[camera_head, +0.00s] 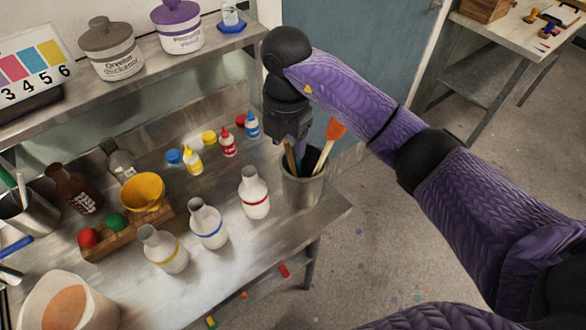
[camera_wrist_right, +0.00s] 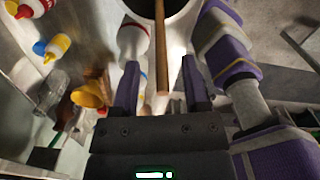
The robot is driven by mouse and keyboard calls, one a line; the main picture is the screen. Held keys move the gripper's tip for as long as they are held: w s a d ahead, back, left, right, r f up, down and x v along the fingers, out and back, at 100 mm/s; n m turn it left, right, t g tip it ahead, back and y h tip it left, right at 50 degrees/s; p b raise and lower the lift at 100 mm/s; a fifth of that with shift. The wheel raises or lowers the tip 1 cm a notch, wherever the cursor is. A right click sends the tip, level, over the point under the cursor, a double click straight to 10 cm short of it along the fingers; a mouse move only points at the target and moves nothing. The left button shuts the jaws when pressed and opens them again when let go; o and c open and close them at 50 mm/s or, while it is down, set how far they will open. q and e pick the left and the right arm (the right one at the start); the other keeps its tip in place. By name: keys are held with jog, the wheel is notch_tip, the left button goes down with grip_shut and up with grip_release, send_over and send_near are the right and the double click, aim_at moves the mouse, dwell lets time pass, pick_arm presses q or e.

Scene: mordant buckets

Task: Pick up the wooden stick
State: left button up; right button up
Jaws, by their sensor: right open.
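The wooden stick (camera_wrist_right: 161,45) stands in a grey metal cup (camera_head: 303,187) at the right end of the metal table; its brown shaft (camera_head: 290,158) shows just under my gripper in the head view. My right gripper (camera_wrist_right: 162,84) is above the cup, pointing down. Its fingers are open, with the stick between them in the wrist view and a gap on both sides. In the head view the gripper (camera_head: 291,140) hides the stick's top. My left gripper is not in view.
An orange-headed spatula (camera_head: 335,130) leans in the same cup. A white bottle with a red band (camera_head: 254,193) stands left of the cup, with small dye bottles (camera_head: 228,143) behind. A shelf (camera_head: 150,75) with tubs runs along the back. Floor is open right of the table.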

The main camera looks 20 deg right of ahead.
aim_at(288, 161)
jog(key=f, duration=0.3)
jog(key=shift+s, duration=0.2)
jog(key=shift+f, duration=0.1)
grip_shut()
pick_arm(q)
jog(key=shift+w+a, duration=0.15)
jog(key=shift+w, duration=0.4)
pick_arm(e)
jog(key=shift+w, duration=0.1)
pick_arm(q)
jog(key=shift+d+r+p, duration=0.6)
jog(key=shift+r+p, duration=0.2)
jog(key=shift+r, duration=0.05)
pick_arm(e)
notch_tip(288, 161, up, 10)
jog(key=shift+r, duration=0.1)
jog(key=shift+a, duration=0.1)
